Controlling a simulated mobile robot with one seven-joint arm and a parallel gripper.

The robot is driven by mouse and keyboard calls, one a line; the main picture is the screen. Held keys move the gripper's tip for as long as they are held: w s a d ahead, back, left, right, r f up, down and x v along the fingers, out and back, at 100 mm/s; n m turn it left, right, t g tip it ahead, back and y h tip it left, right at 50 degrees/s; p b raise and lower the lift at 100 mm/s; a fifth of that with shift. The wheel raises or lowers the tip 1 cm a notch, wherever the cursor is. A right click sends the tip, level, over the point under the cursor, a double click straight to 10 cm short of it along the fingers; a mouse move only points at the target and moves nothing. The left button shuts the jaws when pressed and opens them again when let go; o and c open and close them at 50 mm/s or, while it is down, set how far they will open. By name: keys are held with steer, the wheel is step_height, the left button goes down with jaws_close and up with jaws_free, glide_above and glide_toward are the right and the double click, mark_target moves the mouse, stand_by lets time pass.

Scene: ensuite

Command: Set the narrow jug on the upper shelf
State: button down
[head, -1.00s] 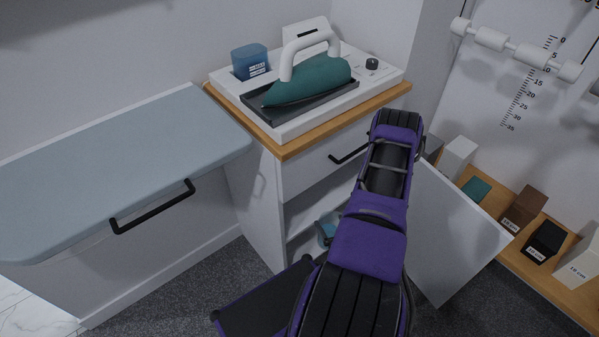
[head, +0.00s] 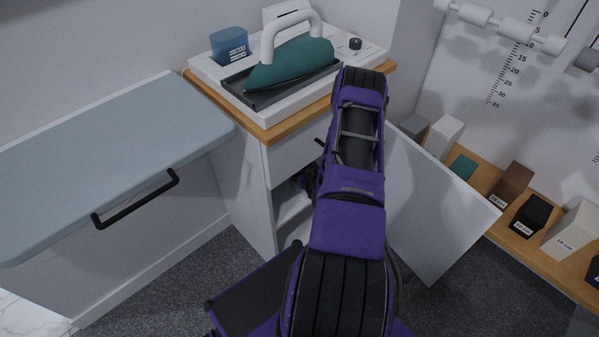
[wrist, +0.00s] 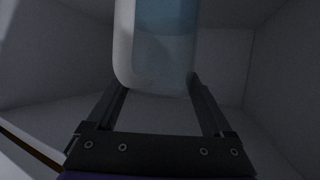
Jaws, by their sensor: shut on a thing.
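The jug (wrist: 160,42), pale and translucent blue, stands between my gripper's fingers in the wrist view. Its upper part is cut off by the frame. My gripper (wrist: 158,88) is shut on it, one finger on each side, inside a grey-walled compartment. In the head view my wrist reaches into the open cabinet (head: 240,185) below its drawer. A pale shelf board (head: 292,212) shows beneath my wrist there. The jug is hidden in the head view. I cannot tell whether its base touches the shelf.
The cabinet door (head: 440,205) stands open to the right of my arm. A teal iron (head: 290,62) and a blue tank (head: 229,45) are on the cabinet top. An ironing board (head: 110,160) is at left. Several labelled boxes, including a black one (head: 532,215), line a ledge at right.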

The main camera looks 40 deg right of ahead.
steer(key=shift+w+f+b, duration=0.2)
steer(key=shift+f+b, duration=0.2)
steer(key=shift+f, duration=1.3)
steer(key=shift+f, duration=0.2)
jaws_free()
steer(key=shift+r, duration=0.25)
steer(key=p+v, duration=0.2)
steer(key=v, duration=1)
